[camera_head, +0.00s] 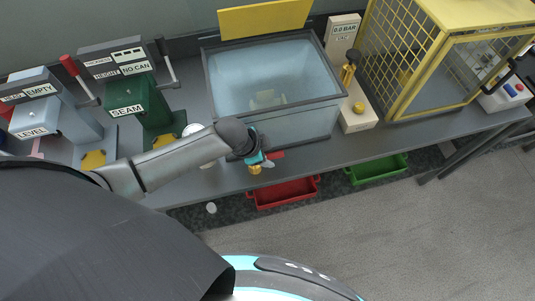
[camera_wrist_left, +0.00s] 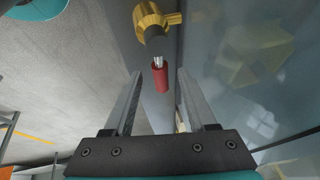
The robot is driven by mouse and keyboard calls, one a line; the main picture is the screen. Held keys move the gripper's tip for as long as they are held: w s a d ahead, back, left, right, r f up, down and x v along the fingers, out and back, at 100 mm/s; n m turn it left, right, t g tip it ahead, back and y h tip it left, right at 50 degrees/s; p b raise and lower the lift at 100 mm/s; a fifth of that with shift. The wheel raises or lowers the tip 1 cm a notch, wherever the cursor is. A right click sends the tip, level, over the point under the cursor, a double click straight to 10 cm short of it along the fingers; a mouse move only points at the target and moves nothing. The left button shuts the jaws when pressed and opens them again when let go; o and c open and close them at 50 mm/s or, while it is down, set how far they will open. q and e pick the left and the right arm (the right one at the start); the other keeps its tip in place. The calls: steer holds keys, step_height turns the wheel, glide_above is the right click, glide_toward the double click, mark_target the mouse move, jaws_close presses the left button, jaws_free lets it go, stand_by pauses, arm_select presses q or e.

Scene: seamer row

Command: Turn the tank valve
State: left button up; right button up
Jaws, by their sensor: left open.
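The tank (camera_head: 290,128) is a dark-framed box with a clear bluish top, standing on the grey bench. Its valve shows in the left wrist view as a yellow body (camera_wrist_left: 150,20) with a metal stem and red handle (camera_wrist_left: 160,78). In the head view the red handle (camera_head: 275,155) shows at the tank's front, partly hidden by my left gripper (camera_head: 266,162). In the left wrist view my left gripper (camera_wrist_left: 159,74) is open, with the handle lined up between its two fingers. I cannot tell whether they touch it. My right gripper is not in view.
A raised yellow panel (camera_head: 263,19) stands behind the tank. A vacuum unit (camera_head: 357,115) and a yellow cage (camera_head: 403,60) stand to the right. A green SEAM machine (camera_head: 140,104) stands left. Red (camera_head: 284,194) and green (camera_head: 378,170) trays sit below the bench edge.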

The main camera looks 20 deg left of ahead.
arm_select(q)
steer(key=shift+w+d+f, duration=0.15)
steer(key=shift+w+f, duration=0.1)
steer(key=shift+f, duration=0.3)
steer(key=shift+c, duration=0.2)
jaws_close()
steer(key=shift+s, duration=0.1)
stand_by(0.9)
